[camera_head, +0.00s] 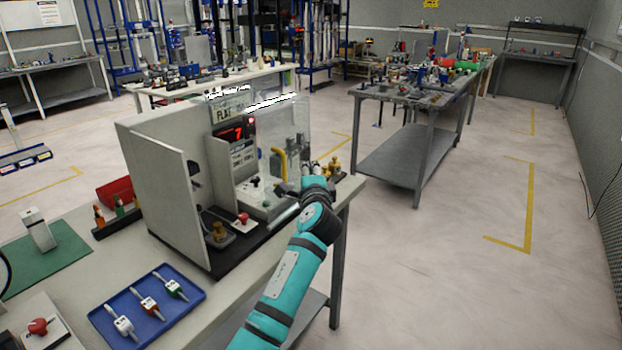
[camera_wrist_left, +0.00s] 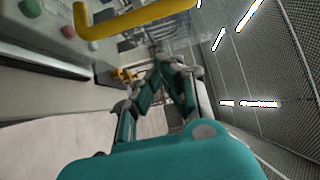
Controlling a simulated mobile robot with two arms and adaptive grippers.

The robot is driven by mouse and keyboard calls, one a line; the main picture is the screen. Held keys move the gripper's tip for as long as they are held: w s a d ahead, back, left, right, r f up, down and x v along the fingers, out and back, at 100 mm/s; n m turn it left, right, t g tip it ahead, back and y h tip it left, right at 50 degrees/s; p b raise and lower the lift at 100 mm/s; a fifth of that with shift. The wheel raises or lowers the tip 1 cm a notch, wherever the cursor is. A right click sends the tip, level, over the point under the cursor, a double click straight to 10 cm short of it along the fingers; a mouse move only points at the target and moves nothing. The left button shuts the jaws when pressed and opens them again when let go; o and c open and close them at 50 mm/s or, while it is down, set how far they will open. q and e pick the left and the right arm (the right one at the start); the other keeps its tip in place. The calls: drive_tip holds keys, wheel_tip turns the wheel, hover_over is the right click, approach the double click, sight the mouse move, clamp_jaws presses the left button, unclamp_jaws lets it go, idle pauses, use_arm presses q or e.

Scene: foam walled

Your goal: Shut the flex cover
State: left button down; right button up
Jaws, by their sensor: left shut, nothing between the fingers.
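The flex tester is a pale box (camera_head: 150,165) with a red lit display on the bench. Its clear cover (camera_head: 297,130) stands upright on the right side of the machine. I cannot tell how far it is swung. A yellow handle (camera_head: 279,163) shows at the cover, and it also crosses the top of the left wrist view (camera_wrist_left: 135,18). My left gripper (camera_head: 316,184) is shut and empty, just right of and below the handle. In the left wrist view its fingers (camera_wrist_left: 165,62) point away, below the handle, with no visible contact. My right gripper is not in view.
A blue tray (camera_head: 104,318) with several small connectors lies at the bench front. A green mat (camera_head: 70,250) is at left. Small brass-coloured parts (camera_head: 332,165) stand by the gripper at the bench edge. The floor to the right (camera_head: 440,240) is open.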

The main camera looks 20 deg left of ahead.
use_arm(q)
drive_tip(key=a+p, duration=0.1)
drive_tip(key=s+a+p, duration=0.1)
drive_tip(key=shift+s+a, duration=0.15)
drive_tip(key=shift+a, duration=0.25)
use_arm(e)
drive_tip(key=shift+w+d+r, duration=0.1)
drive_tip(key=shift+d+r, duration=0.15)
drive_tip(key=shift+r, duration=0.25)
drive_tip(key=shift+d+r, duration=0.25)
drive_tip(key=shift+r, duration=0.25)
use_arm(q)
drive_tip(key=shift+s, duration=0.15)
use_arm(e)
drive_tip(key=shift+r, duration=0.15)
